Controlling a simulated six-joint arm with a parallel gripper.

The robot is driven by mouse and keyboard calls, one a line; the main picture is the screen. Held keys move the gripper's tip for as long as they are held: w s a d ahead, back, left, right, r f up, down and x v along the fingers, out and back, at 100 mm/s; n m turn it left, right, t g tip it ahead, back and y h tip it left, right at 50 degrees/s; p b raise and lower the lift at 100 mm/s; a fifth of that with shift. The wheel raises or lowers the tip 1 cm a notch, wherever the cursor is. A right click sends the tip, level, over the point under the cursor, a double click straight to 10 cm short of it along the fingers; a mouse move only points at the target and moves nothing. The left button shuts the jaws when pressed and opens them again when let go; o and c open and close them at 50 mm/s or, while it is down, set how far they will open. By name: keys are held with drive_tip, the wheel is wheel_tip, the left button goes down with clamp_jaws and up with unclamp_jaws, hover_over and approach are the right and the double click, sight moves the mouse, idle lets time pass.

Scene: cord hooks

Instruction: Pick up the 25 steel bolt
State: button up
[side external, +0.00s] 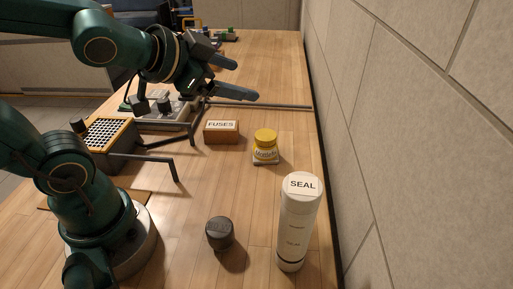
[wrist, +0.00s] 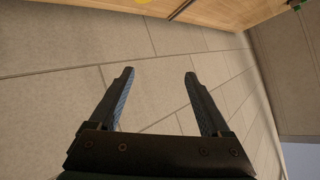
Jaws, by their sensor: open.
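I cannot make out a steel bolt for certain in either view. A short dark grey cylinder (side external: 220,233) stands on the wooden bench at the front in the side view; its marking is too small to read, and I cannot tell if it is the bolt. My gripper (side external: 243,80) is open and empty, raised above the far part of the bench and pointing right toward the wall. In the wrist view my gripper (wrist: 160,73) has its two fingers apart, with only wall tiles between them.
A white SEAL cylinder (side external: 299,225) stands at the front right. A yellow-lidded jar (side external: 265,147) and a FUSES box (side external: 221,132) stand mid-bench. Black bracket hooks (side external: 172,165) stick out beside a yellow-framed grid box (side external: 108,133). A tiled wall (side external: 410,130) bounds the right.

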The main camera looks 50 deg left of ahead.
drive_tip(key=w+d+f+m+h, duration=0.4)
drive_tip(key=w+f+m+h, duration=0.2)
drive_tip(key=f+m, duration=0.1)
drive_tip(key=s+d+f+g+h, duration=0.1)
drive_tip(key=s+f+h, duration=0.1)
drive_tip(key=f, duration=0.1)
drive_tip(key=s+d+f+g+h, duration=0.1)
drive_tip(key=s+f, duration=0.1)
drive_tip(key=f, duration=0.1)
drive_tip(key=s+d+f+g+h, duration=0.1)
drive_tip(key=s+f+h, duration=0.1)
drive_tip(key=f, duration=0.2)
drive_tip(key=shift+s+n+h, duration=0.3)
drive_tip(key=shift+s, duration=0.05)
drive_tip(key=shift+f+n, duration=0.3)
drive_tip(key=shift+f, duration=0.1)
drive_tip(key=shift+x, duration=2.4)
clamp_jaws()
